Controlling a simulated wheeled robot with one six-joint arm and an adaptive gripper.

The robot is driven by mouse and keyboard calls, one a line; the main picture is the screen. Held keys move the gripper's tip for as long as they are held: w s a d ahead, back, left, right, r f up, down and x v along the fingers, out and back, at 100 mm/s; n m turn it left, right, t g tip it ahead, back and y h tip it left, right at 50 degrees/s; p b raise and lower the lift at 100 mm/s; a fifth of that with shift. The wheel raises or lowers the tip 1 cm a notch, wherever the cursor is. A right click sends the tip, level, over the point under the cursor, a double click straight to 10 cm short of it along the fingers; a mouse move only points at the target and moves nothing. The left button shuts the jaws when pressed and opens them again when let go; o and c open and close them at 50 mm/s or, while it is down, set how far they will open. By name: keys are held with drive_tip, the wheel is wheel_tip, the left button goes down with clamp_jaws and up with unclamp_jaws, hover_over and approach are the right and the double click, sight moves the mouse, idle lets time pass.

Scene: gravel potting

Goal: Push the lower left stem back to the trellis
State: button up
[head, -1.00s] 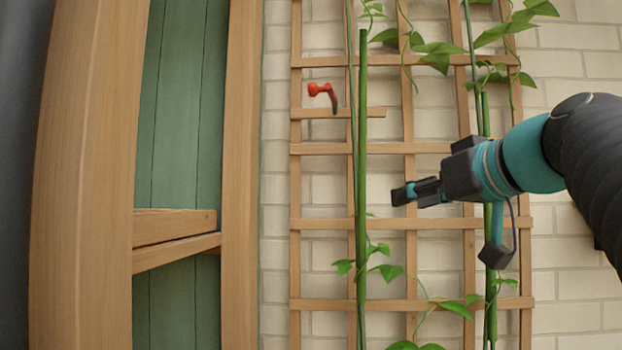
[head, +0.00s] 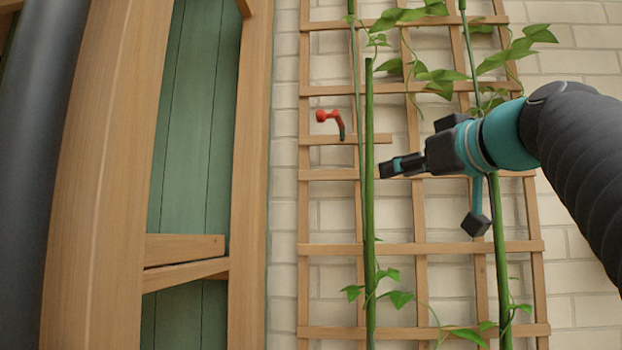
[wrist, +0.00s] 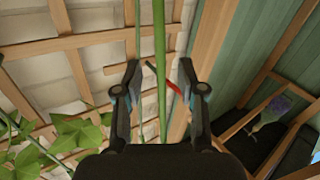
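The thick green left stem (head: 369,225) runs upright in front of the trellis (head: 330,249), with its upper end free beside a thinner stem. In the head view, my gripper (head: 384,168) is just right of the stem, near a horizontal rail. In the wrist view, my gripper's two fingers (wrist: 160,67) are spread apart, and the stem (wrist: 159,30) passes through the picture between them. I cannot tell whether they touch it, or how far it stands off the trellis slats (wrist: 70,50).
A red clip (head: 326,116) with a dark bent end sits by a short rail left of the stem. A second stem (head: 499,235) with leaves stands at right. A wooden post (head: 110,190) and green boards (head: 195,130) are at left. Leaves (wrist: 78,132) lie at the wrist view's left.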

sight(372, 176)
drive_tip(key=p+x, duration=0.3)
drive_tip(key=x, duration=0.4)
drive_tip(key=shift+w+a+r, duration=0.1)
drive_tip(key=shift+w+r, duration=0.05)
drive_tip(key=shift+w, duration=0.05)
drive_tip(key=shift+w+a, duration=0.25)
drive_tip(key=shift+w, duration=0.35)
drive_tip(key=shift+c, duration=0.2)
clamp_jaws()
